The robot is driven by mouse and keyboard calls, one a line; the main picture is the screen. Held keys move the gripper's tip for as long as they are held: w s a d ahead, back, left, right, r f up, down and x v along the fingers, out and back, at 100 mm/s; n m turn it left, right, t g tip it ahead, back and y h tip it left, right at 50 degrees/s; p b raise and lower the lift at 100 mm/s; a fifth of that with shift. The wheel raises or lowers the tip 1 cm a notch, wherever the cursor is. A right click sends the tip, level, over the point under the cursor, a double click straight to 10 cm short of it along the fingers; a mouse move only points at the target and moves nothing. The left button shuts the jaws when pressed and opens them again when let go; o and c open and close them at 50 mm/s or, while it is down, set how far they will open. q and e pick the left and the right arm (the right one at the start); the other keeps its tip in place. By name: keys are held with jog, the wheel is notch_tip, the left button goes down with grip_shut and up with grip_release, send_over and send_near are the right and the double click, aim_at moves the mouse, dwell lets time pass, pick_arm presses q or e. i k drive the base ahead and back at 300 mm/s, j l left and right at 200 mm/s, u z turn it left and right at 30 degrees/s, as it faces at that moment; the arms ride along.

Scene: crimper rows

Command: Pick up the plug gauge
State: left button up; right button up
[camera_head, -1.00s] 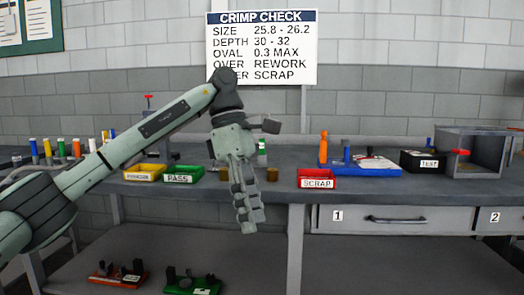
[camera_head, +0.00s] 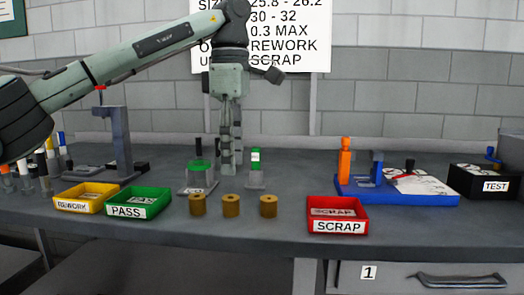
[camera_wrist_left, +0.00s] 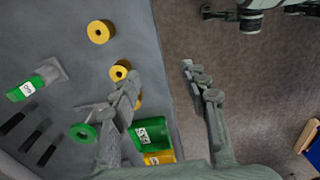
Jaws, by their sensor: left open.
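The plug gauge (camera_head: 256,159), which I take to be the green handle with a white label, stands upright in a grey holder behind the brass rings. In the left wrist view it shows at the far left (camera_wrist_left: 27,89). My left gripper (camera_head: 230,169) points down just left of the plug gauge in the head view, apart from it, fingers spread and empty. In the left wrist view the open fingers (camera_wrist_left: 162,75) show over the bench edge.
A green ring (camera_head: 201,168) on a stand is left of the gripper. Three brass rings (camera_head: 231,206) stand in front. Yellow REWORK (camera_head: 72,205), green PASS (camera_head: 126,211) and red SCRAP (camera_head: 338,227) trays line the front. A blue tray (camera_head: 420,199) lies to the right.

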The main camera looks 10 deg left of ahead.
aim_at(257, 152)
jog(key=i, duration=0.95)
